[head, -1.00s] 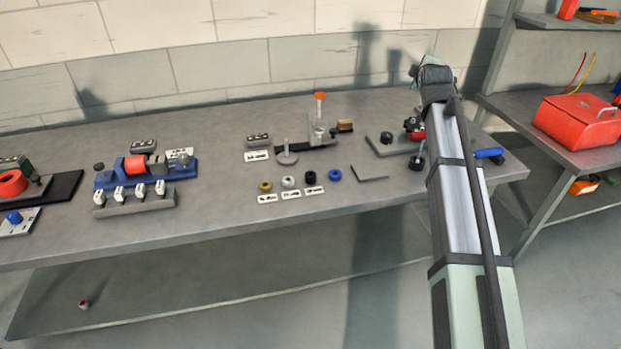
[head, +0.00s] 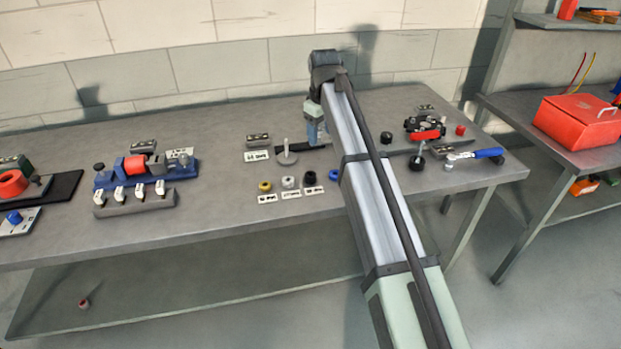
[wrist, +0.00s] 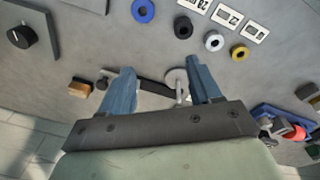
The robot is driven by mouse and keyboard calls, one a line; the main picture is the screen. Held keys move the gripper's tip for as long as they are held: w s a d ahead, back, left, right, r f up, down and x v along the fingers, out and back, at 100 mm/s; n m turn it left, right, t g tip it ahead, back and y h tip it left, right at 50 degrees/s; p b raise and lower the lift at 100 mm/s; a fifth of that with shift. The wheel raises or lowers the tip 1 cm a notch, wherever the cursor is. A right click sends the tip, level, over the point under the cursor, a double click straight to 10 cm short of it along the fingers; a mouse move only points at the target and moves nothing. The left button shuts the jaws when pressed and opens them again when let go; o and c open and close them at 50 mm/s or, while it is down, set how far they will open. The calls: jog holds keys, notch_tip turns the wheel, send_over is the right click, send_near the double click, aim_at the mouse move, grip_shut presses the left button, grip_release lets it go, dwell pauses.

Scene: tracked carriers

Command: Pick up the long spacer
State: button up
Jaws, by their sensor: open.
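A row of small ring parts lies on the bench: gold (head: 264,186), silver (head: 288,182), black (head: 310,177) and blue (head: 334,175). The first three have white label cards in front. I cannot read which is the long spacer. The wrist view also shows the blue ring (wrist: 144,10), black ring (wrist: 183,27), silver ring (wrist: 214,41) and gold ring (wrist: 239,53), all beyond my fingertips. My gripper (wrist: 160,66) is open and empty, its blue fingers apart. In the head view my gripper (head: 318,136) hangs above the bench's back part, behind the rings.
A grey disc with an upright pin (head: 286,157) stands near my fingers; a dark bar (wrist: 153,87) lies beside it. A blue fixture (head: 185,172) and a rack of white pieces (head: 137,203) are left. A blue-handled tool (head: 487,153) lies right.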

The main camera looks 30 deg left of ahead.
aim_at(312, 182)
jog(key=shift+g+h, duration=0.4)
jog(key=shift+g, duration=0.2)
jog(key=s+f, duration=0.1)
jog(key=f, duration=0.3)
jog(key=s+f, duration=0.1)
jog(key=f, duration=0.4)
jog(key=s+a+f, duration=0.1)
jog(key=f, duration=0.4)
jog(key=shift+s, duration=0.15)
jog(key=shift+c, duration=0.4)
grip_shut()
